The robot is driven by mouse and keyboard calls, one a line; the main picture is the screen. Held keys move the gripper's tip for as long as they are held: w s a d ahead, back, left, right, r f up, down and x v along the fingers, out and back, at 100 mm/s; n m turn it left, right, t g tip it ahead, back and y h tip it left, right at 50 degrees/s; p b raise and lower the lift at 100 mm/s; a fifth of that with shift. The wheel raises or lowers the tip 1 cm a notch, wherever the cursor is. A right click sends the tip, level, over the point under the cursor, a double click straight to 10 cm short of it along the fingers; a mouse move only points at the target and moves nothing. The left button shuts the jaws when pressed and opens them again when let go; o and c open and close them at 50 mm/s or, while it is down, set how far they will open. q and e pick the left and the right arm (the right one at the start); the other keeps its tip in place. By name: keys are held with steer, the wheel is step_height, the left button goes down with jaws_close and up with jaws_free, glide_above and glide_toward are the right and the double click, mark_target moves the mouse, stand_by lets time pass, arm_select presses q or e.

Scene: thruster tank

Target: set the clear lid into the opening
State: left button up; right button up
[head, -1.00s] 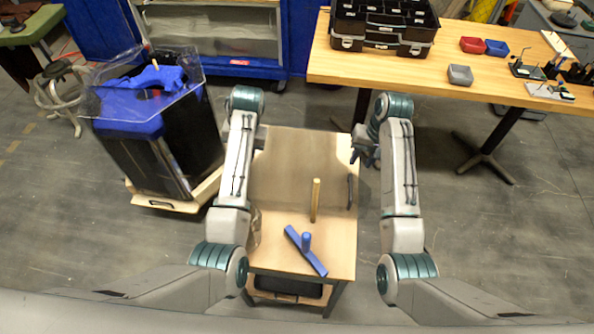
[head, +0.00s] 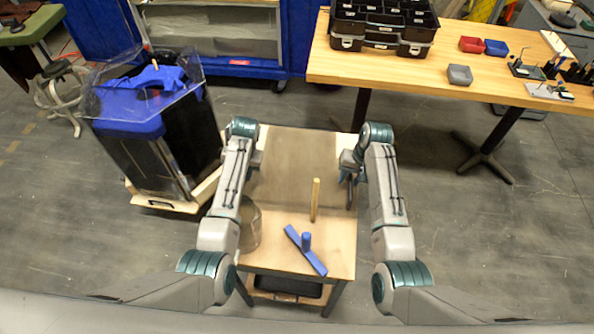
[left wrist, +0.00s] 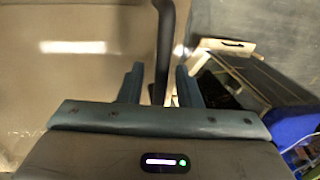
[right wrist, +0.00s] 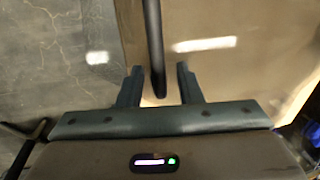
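The clear lid (head: 300,160) appears to lie flat on the small wooden table; its edges are hard to make out, but glare shows on it in both wrist views. A black bar handle (head: 350,192) stands at its right side. In the left wrist view another black handle (left wrist: 165,45) runs between the open fingers of my left gripper (left wrist: 160,82). In the right wrist view the right handle (right wrist: 154,45) lies between the open fingers of my right gripper (right wrist: 158,80), with gaps both sides. The tank (head: 150,150) stands at left, blue-topped with a clear collar.
A wooden peg (head: 315,200) and a blue T-shaped tool (head: 306,250) are on the small table's near half. A clear rounded vessel (head: 250,228) is partly behind my left arm. The tank's wooden dolly (head: 160,203) is beside the table. A workbench (head: 400,72) stands behind right.

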arm_select(q)
jaws_close()
arm_select(e)
jaws_close()
arm_select(q)
steer(key=shift+r, duration=0.15)
arm_select(e)
steer(key=shift+w+r, duration=0.1)
steer(key=shift+r, duration=0.05)
